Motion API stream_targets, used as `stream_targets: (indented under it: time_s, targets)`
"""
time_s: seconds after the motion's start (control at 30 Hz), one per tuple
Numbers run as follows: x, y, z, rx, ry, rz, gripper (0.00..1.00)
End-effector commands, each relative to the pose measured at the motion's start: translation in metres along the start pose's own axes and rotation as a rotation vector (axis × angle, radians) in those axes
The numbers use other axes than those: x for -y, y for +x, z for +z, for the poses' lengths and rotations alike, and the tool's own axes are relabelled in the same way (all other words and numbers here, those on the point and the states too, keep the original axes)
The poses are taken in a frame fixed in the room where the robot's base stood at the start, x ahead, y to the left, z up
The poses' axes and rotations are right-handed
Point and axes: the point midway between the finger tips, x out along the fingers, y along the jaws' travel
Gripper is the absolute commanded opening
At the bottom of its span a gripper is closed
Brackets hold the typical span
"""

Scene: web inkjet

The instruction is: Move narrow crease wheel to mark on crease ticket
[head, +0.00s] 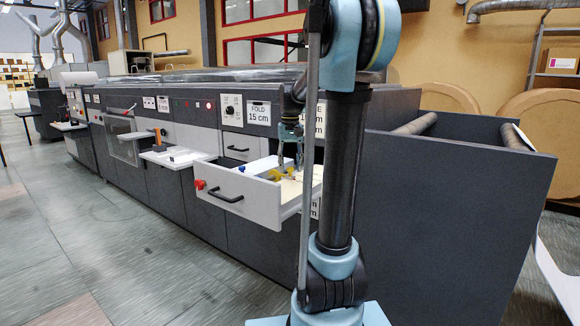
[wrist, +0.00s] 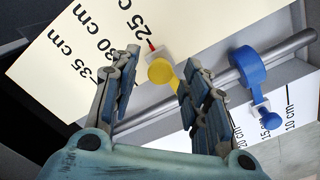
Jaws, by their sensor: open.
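In the wrist view a yellow wheel (wrist: 161,71) with a pale block and red pointer lies between the fingertips of my gripper (wrist: 164,58). The fingers are apart; I cannot tell whether either touches it. A blue wheel (wrist: 248,66) sits on a grey rod to the right. No label shows which wheel is the narrow one. In the head view my gripper (head: 291,135) points down into an open drawer (head: 240,190), above the yellow wheel (head: 274,175). A wall ticket (head: 320,118) is mostly hidden behind my arm; only "E" and "m" show.
A cream scale (wrist: 85,50) reads 35, 30 and 25 cm; a white scale (wrist: 272,122) reads 20, 15 and 10 cm. A "FOLD 15 cm" ticket (head: 258,113) is on the machine. The drawer front has a black handle (head: 225,196) and red knob (head: 200,184). Floor at left is clear.

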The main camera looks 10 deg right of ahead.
Motion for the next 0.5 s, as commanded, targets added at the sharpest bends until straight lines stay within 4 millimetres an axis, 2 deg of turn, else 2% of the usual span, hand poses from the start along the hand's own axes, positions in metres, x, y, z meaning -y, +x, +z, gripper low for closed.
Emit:
stream_targets:
  time_s: [0.23,0.27,0.43,0.5]
  targets:
    - [0.0000,0.0006,-0.0001,0.000,0.000,0.000,0.42]
    - [0.0000,0.0006,-0.0001,0.000,0.000,0.000,0.38]
    - [0.0000,0.0006,-0.0001,0.000,0.000,0.000,0.00]
    - [0.0001,0.0005,-0.0002,0.000,0.000,0.000,0.00]
